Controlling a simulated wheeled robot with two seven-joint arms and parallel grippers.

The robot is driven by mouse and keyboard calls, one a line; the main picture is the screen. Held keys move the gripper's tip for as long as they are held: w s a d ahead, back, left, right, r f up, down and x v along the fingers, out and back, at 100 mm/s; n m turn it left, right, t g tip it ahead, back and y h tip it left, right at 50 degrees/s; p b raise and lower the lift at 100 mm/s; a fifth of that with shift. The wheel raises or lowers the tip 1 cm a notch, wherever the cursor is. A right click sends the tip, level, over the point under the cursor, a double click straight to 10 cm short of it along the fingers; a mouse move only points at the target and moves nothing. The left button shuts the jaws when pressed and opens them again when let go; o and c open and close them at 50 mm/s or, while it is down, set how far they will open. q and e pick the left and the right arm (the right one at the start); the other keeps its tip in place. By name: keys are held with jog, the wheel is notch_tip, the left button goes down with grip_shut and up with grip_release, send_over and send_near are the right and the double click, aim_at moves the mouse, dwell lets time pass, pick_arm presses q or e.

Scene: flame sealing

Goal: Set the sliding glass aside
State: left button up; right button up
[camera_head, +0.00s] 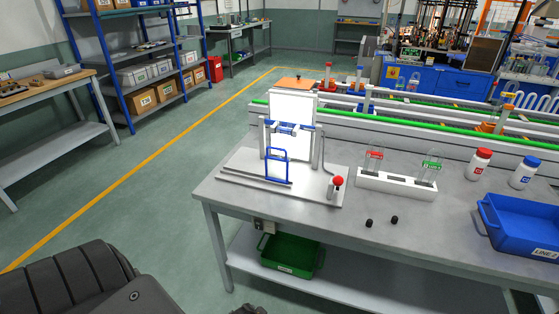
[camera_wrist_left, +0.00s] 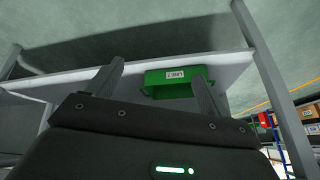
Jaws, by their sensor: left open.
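A sealing fixture (camera_head: 240,180) with a white base stands at the left end of the grey workbench. A blue-framed, handle-like panel (camera_head: 277,166) stands upright at its front; I take this to be the sliding glass, though a clear pane is hard to make out. A white upright board (camera_head: 291,106) is behind it. My left gripper (camera_wrist_left: 160,76) is open, with nothing between its fingers, in the left wrist view. It is low, facing the bench's lower shelf, apart from the fixture. My right gripper is not in view.
A green bin (camera_head: 290,257) sits on the lower shelf. A white holder (camera_head: 396,184) with red and green labelled vials, two black caps, two white bottles and a blue bin (camera_head: 520,224) stand to the right. The bench's front middle is mostly bare.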

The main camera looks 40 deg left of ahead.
pick_arm(q)
jog(key=w+a+r+t, duration=0.1)
jog(key=w+r, duration=0.2)
jog(key=r, duration=0.5)
jog(key=w+r+t, duration=0.1)
jog(key=w+r, duration=0.3)
jog(key=r, duration=0.4)
notch_tip(320, 180, up, 28)
jog(key=n+t+y+p, duration=0.2)
jog(key=n+t+y, duration=0.3)
jog(key=t, duration=0.4)
send_over(277, 166)
jog(key=w, duration=0.2)
jog(key=shift+a+r, duration=0.2)
jog(key=shift+a, duration=0.15)
jog(key=shift+c, duration=0.2)
